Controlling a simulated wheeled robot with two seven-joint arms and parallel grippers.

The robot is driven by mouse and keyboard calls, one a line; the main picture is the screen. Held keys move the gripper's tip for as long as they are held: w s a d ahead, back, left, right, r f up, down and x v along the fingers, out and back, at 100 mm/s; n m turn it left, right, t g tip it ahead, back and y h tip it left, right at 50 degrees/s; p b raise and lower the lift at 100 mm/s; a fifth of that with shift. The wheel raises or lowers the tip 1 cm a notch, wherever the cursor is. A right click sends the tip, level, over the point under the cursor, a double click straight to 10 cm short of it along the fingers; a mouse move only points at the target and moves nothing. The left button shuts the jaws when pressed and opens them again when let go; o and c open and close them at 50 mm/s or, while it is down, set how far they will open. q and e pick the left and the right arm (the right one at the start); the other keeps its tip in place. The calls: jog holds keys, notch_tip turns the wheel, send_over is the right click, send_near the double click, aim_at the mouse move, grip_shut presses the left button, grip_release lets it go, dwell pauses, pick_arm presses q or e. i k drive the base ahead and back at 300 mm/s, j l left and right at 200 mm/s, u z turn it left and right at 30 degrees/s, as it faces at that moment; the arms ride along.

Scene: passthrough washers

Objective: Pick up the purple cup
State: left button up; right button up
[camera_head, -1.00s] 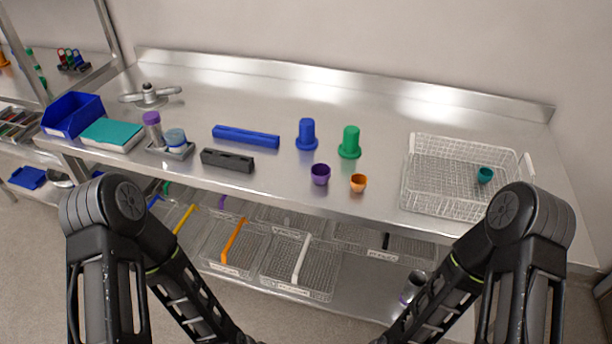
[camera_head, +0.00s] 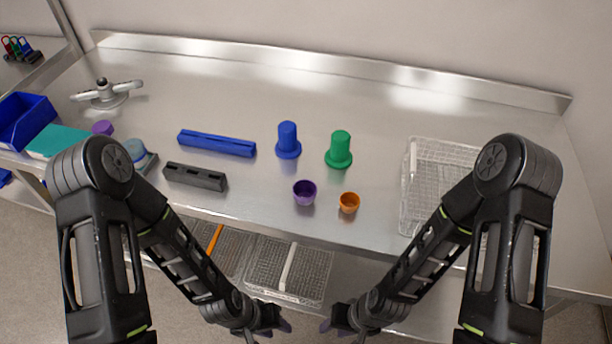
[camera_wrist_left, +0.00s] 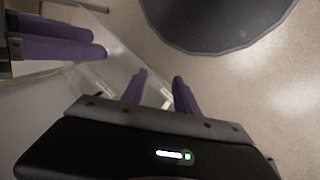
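The purple cup (camera_head: 304,192) stands upright on the steel table near its front edge, in the head view. Nothing touches it. My left gripper (camera_head: 284,328) is low in the head view, in front of the table and below the cup. In the left wrist view its purple fingers (camera_wrist_left: 160,78) are apart with nothing between them. My right gripper (camera_head: 326,326) is also low in front of the table, close to the left one. Two purple fingers at the upper left of the wrist view (camera_wrist_left: 98,42) appear to be its own; their opening is unclear.
An orange cup (camera_head: 349,202) stands right of the purple cup. A blue peg-like piece (camera_head: 288,140) and a green one (camera_head: 339,150) stand behind. A black block (camera_head: 195,177) and blue bar (camera_head: 217,143) lie left. A wire basket (camera_head: 412,190) is at right.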

aim_at(304, 190)
jog(key=z, duration=1.65)
jog(key=k+z, duration=0.1)
jog(key=k, duration=0.7)
jog(key=i+j, duration=0.35)
jog(key=i, duration=0.05)
